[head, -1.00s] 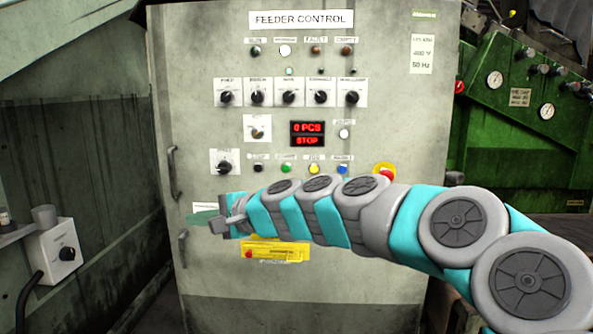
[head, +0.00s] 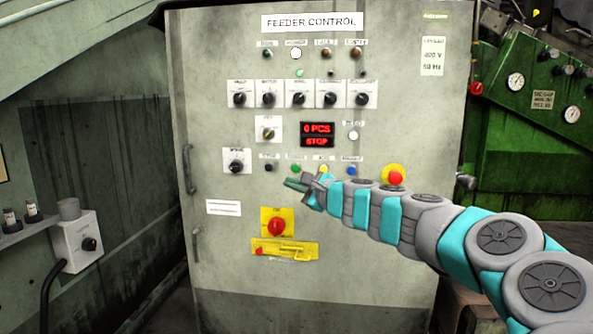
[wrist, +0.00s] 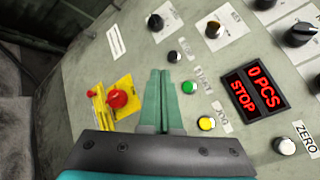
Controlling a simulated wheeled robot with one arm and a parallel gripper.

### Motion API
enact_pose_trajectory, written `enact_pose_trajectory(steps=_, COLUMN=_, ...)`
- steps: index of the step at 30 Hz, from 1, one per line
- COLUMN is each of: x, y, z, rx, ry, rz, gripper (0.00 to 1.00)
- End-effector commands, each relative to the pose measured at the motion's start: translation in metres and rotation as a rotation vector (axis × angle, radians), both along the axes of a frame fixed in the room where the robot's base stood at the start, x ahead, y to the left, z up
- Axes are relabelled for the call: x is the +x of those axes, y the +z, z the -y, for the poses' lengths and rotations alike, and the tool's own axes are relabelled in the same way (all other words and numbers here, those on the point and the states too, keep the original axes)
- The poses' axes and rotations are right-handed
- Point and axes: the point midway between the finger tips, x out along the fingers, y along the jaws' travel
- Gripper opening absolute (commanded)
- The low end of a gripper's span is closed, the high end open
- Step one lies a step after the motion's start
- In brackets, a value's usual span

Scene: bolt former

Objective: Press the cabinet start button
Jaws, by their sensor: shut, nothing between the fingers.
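The cabinet (head: 220,90) is a grey-green box headed FEEDER CONTROL, and its display reads 0 PCS and STOP. The green start button (head: 295,169) sits in the lower button row, between a black button (head: 269,168) and a yellow one (head: 323,172). In the wrist view the green button (wrist: 189,87) is just right of the fingertips, fully visible, with its label beside it. My gripper (head: 289,183) has green fingers closed together, empty, just below the green button in the head view. The closed fingers also show in the wrist view (wrist: 160,75). I cannot tell their gap to the panel.
A blue button (head: 352,171) and a red emergency stop (head: 395,178) are to the right, near my arm. A red rotary switch on a yellow plate (head: 278,222) is below the gripper. A door handle (head: 188,170) is at the left edge.

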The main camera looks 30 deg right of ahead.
Motion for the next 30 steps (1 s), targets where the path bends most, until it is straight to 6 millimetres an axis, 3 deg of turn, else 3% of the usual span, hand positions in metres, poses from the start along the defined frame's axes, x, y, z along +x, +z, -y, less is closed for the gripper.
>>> enact_pose_trajectory(steps=8, x=0.009, y=0.001, z=0.007, rx=0.0, ry=-0.001, rz=0.001, gripper=0.0)
enact_pose_trajectory(steps=21, x=0.056, y=0.001, z=0.037, rx=-0.001, ry=0.001, rz=-0.002, gripper=0.0)
enact_pose_trajectory(steps=30, x=0.072, y=0.0, z=0.048, rx=-0.001, ry=0.001, rz=-0.001, gripper=0.0)
